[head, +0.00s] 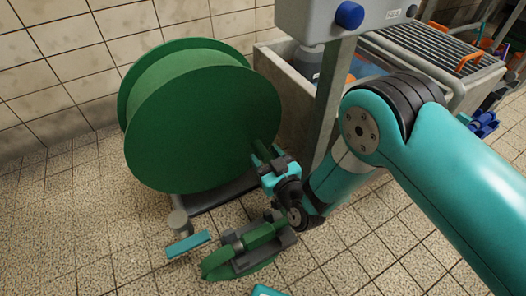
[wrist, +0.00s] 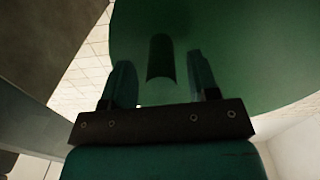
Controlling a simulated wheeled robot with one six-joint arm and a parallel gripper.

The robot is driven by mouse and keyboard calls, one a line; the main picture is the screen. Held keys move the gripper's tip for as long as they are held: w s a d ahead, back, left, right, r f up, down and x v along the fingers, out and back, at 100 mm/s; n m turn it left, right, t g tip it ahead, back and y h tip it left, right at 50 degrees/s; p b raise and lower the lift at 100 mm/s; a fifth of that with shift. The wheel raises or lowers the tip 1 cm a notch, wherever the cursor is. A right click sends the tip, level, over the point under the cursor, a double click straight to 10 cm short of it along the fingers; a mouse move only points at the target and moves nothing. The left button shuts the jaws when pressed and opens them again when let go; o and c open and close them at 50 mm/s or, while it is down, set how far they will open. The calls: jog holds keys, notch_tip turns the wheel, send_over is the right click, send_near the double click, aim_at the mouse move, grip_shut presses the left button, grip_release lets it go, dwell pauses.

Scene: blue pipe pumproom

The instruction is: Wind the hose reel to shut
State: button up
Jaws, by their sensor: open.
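The large green hose reel (head: 200,125) stands at the left in the head view, its round side plate facing me. That plate fills much of the upper part of the wrist view (wrist: 265,45). A short green crank handle (wrist: 160,58) sticks out from the plate; in the head view, it is partly hidden by my gripper. My gripper (head: 267,163) is at the lower right of the plate. In the wrist view, the open fingers (wrist: 162,80) stand on either side of the handle, with gaps visible on both sides. I cannot tell how far the fingertips reach along it.
A concrete trough (head: 285,95) stands behind the reel, with a metal rack (head: 430,45) at its right. A grey post (head: 332,95) under a grey box (head: 350,14) rises close by my arm. A low green and grey part (head: 240,250) is below my gripper. Tiled floor is clear at left.

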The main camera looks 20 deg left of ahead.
jog(key=shift+w+a+r+p, duration=0.15)
jog(key=shift+w+a+p, duration=0.3)
jog(key=shift+p, duration=0.2)
grip_shut()
jog(key=shift+s+a, duration=0.1)
jog(key=shift+a, duration=0.05)
